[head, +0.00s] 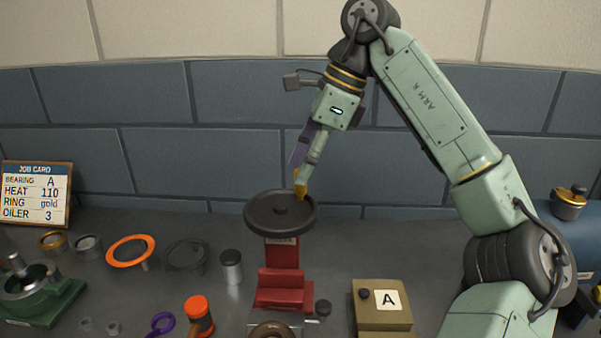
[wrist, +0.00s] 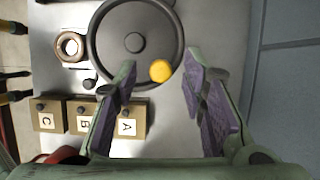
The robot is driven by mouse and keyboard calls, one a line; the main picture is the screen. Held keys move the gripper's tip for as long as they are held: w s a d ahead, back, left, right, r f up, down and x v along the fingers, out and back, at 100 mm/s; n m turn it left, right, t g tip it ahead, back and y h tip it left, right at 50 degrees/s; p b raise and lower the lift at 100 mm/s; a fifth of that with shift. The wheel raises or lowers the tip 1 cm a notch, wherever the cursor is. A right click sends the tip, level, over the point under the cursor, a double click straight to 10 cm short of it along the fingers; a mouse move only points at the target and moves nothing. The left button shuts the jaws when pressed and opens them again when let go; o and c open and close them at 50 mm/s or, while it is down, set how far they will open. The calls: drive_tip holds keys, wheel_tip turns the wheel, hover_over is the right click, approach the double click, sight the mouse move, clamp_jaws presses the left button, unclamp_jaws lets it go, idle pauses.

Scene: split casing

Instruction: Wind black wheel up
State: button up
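The black wheel (head: 265,214) lies flat on top of a red press (head: 283,280) in the middle of the bench. A yellow knob (head: 300,186) stands on the wheel's far right rim. In the wrist view the wheel (wrist: 110,42) is seen from above, with the knob (wrist: 161,71) near its edge. My gripper (head: 304,166) points down at the knob from above. In the wrist view its purple-padded fingers (wrist: 160,70) are open, one on each side of the knob, with a gap on both sides. I cannot tell how far the fingertips reach down beside it.
A tan box marked A (head: 382,318) stands right of the press. Left are an orange ring (head: 131,238), a dark ring (head: 186,271), a grey cylinder (head: 231,267) and a green machine (head: 40,302). A job card (head: 37,194) stands at the left, and a blue tank (head: 570,232) at the right.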

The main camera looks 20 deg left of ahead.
sight(281, 199)
drive_tip(key=shift+x, duration=1.05)
drive_tip(key=shift+c, duration=0.4)
clamp_jaws()
